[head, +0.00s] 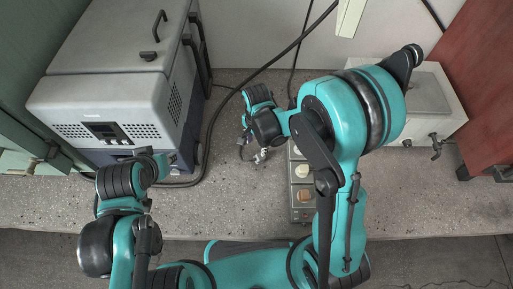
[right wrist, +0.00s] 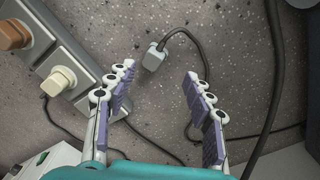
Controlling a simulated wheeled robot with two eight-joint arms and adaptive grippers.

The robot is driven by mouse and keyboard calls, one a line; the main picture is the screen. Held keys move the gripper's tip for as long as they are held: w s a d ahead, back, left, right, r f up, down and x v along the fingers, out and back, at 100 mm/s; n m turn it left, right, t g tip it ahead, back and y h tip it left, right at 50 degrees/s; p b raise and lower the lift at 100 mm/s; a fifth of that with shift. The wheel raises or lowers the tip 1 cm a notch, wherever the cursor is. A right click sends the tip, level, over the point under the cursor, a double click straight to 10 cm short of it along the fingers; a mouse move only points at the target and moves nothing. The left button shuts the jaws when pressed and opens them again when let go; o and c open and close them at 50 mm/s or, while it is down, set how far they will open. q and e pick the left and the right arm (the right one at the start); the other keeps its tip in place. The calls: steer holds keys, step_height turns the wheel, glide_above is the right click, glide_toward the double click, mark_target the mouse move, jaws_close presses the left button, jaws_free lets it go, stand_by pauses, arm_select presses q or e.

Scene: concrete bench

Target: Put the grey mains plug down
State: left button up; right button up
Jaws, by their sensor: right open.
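The grey mains plug (right wrist: 153,57) lies on the bench in the right wrist view, its dark cable curving away to the right. My right gripper (right wrist: 158,82) is open, with the plug beyond and between its spread fingertips, touching neither. In the head view my right gripper (head: 258,155) is low over the bench, just left of the power strip (head: 301,212); the plug is too small to make out clearly there.
The power strip, also in the right wrist view (right wrist: 88,68), holds a cream plug (right wrist: 58,82) and a brown plug (right wrist: 12,35). A grey cooler-like box (head: 120,90) stands back left. A white box with a tap (head: 432,105) stands right. Bare bench lies at front right.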

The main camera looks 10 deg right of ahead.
steer(key=s+d+r+n+t, duration=0.2)
steer(key=s+r+n, duration=0.1)
steer(key=r, duration=0.3)
steer(key=s+d+r+n+t, duration=0.2)
steer(key=s+d+r+n, duration=0.1)
steer(key=r, duration=0.3)
steer(key=s+d+r+n+t, duration=0.3)
steer(key=r+n, duration=0.2)
steer(key=r, duration=0.2)
steer(key=shift+s+d+p, duration=0.25)
steer(key=shift+s+p, duration=0.15)
